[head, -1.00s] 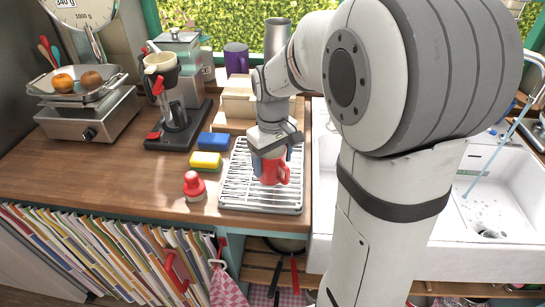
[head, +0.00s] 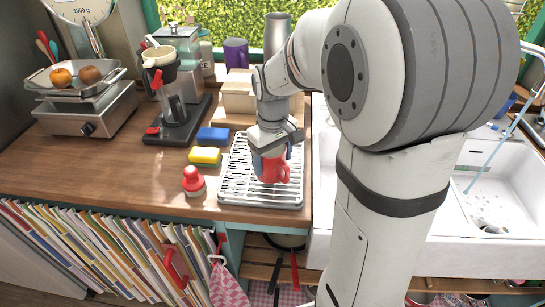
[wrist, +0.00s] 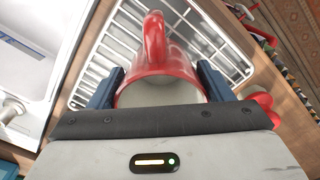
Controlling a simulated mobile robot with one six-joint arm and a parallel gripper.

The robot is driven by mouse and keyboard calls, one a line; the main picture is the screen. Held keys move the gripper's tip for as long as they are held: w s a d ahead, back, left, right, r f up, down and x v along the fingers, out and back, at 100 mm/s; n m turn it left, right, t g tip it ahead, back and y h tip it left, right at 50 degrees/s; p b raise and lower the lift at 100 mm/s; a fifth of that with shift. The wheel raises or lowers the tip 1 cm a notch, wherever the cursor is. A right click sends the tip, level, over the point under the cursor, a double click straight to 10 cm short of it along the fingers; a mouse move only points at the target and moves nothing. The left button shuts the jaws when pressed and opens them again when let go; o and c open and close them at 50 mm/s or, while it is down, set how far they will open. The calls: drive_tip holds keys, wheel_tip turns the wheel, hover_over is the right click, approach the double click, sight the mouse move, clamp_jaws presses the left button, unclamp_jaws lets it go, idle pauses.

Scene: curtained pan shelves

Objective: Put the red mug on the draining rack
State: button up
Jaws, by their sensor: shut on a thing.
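The red mug (head: 272,170) is between the fingers of my gripper (head: 271,155), over the draining rack (head: 236,186). In the wrist view the mug (wrist: 154,66) shows its open rim, with its handle pointing away from the gripper body. The two blue fingers of my gripper (wrist: 160,88) press on either side of it. The rack (wrist: 208,42) is a white wire grid in a tray, and it lies directly beneath the mug. I cannot tell whether the mug's base touches the wires.
A yellow sponge (head: 205,156), a blue sponge (head: 213,136) and a red-topped shaker (head: 193,181) stand left of the rack. A wooden box (head: 239,96) is behind it. The white sink (head: 480,255) lies to the right. Bare counter (head: 90,165) extends left.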

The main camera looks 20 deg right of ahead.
drive_tip(key=shift+f, duration=0.25)
drive_tip(key=o, duration=1.3)
drive_tip(key=shift+c, duration=0.2)
drive_tip(key=shift+r, duration=0.1)
wheel_tip(320, 180, up, 8)
drive_tip(key=shift+b, duration=0.35)
drive_tip(key=shift+f, duration=0.2)
drive_tip(key=shift+c, duration=0.2)
clamp_jaws()
idle(0.4)
